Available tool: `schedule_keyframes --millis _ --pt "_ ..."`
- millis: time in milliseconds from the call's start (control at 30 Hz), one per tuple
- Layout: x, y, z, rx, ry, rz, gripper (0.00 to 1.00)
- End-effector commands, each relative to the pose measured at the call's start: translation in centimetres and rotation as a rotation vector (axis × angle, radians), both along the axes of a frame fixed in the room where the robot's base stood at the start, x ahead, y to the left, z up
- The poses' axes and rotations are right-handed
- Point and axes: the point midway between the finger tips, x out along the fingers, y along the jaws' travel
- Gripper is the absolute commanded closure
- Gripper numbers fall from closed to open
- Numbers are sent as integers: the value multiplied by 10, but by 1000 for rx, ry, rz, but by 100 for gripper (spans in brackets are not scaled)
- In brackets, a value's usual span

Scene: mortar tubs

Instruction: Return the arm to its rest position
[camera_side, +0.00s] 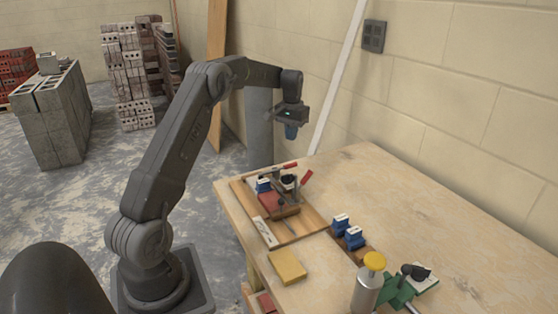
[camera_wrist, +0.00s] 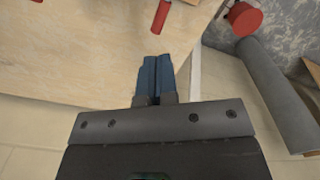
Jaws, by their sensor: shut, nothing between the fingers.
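My gripper (camera_side: 291,131) hangs in the air above the far left edge of the wooden table (camera_side: 400,190), with its fingers pointing down. In the wrist view its blue fingers (camera_wrist: 155,78) are together, with nothing between them. My gripper is apart from the tools and the table. My arm reaches up and over from its base at the left of the table.
A wooden board (camera_side: 295,228) with red-handled tools lies below my gripper. Blue-topped items (camera_side: 354,238), a yellow sponge (camera_side: 287,266) and a yellow-capped canister (camera_side: 368,284) sit nearer. A grey cylinder (camera_side: 259,128) stands behind the arm.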

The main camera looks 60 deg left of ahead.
Motion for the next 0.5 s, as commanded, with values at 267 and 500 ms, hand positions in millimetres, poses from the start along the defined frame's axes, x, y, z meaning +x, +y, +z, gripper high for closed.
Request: schedule_keyframes --millis 267,500 --pt "0 0 15 0 0 0 100" --pt "0 0 16 0 -1 -1 100"
